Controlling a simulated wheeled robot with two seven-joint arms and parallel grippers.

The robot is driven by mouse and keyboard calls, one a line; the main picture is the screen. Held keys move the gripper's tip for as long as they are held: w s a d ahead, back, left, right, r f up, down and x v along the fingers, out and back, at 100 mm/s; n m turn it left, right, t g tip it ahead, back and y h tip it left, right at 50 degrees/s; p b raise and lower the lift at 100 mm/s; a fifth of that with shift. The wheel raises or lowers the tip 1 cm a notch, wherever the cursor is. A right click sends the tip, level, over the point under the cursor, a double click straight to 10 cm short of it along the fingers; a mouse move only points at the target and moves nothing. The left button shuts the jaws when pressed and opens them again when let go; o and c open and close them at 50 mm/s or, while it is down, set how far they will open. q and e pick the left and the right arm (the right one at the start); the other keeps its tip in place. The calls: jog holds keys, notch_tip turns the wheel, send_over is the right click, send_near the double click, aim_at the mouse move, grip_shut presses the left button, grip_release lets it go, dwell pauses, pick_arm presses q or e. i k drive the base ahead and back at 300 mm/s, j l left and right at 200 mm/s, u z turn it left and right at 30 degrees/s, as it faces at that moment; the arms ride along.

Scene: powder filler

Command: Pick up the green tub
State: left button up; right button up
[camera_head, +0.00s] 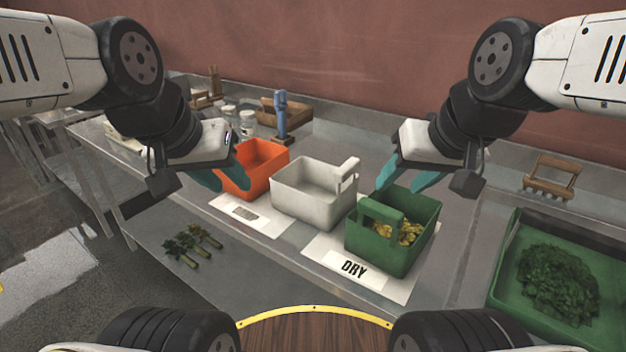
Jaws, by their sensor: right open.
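The green tub (388,258) has a raised handle on its left side and yellowish pieces inside. It stands upright on a white sheet marked DRY (354,269). My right gripper (408,181) is open, with its teal fingers pointing down over the back of the tub. In this view the fingers overlap the tub's far rim; I cannot tell whether they touch it. Nothing shows between them. My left gripper (222,179) has its teal fingers apart and empty, in front of the orange tub (265,166) at its left side.
A white tub (300,206) with a handle stands between the orange and green tubs. A green tray (498,292) of leafy greens is at the right. Green stalks (192,245) lie lower left. A wooden brush (552,178) and a blue-handled tool (281,115) stand at the back.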

aim_at(390, 229)
jog(key=u, duration=1.05)
jog(key=z, duration=1.75)
jog(key=k+l+u, duration=0.2)
jog(key=k, duration=0.15)
jog(key=j, duration=0.1)
